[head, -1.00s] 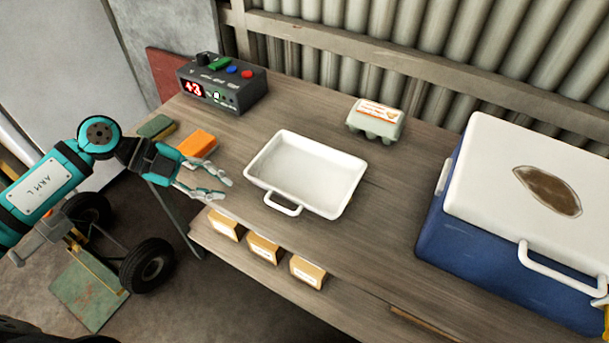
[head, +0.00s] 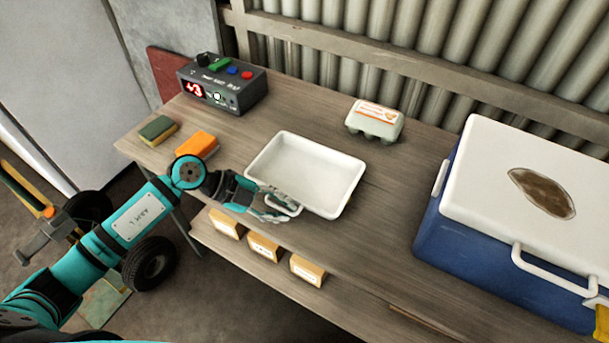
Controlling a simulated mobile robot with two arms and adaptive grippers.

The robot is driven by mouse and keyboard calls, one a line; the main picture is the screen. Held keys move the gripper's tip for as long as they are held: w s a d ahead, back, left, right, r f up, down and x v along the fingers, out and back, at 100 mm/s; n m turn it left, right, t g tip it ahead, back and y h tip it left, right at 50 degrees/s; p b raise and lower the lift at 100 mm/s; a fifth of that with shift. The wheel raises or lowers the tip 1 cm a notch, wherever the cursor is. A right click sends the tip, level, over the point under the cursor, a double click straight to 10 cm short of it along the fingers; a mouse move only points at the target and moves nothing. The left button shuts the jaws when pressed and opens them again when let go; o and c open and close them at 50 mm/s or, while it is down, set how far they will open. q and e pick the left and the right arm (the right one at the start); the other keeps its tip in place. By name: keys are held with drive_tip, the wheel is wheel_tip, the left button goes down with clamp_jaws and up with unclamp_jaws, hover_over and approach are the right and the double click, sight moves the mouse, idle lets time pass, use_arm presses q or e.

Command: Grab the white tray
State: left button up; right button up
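The white tray (head: 312,170) lies flat and empty on the wooden workbench (head: 370,245), with a looped handle (head: 296,210) on its front-left side. My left gripper (head: 284,206) is at that handle, its two grey fingers apart, one on the tray side and one on the near side. The handle is partly hidden by the fingers, and I cannot tell whether they touch it. My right gripper is not in view.
A blue cooler (head: 480,250) with a white lid stands right of the tray. An egg carton (head: 374,120) and a control box (head: 222,86) are behind. An orange block (head: 197,144) and a sponge (head: 157,130) lie left. Small boxes (head: 264,248) sit on a lower shelf.

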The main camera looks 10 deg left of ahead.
use_arm(q)
drive_tip(key=shift+d+f, duration=0.1)
drive_tip(key=shift+d, duration=0.05)
clamp_jaws()
idle(0.4)
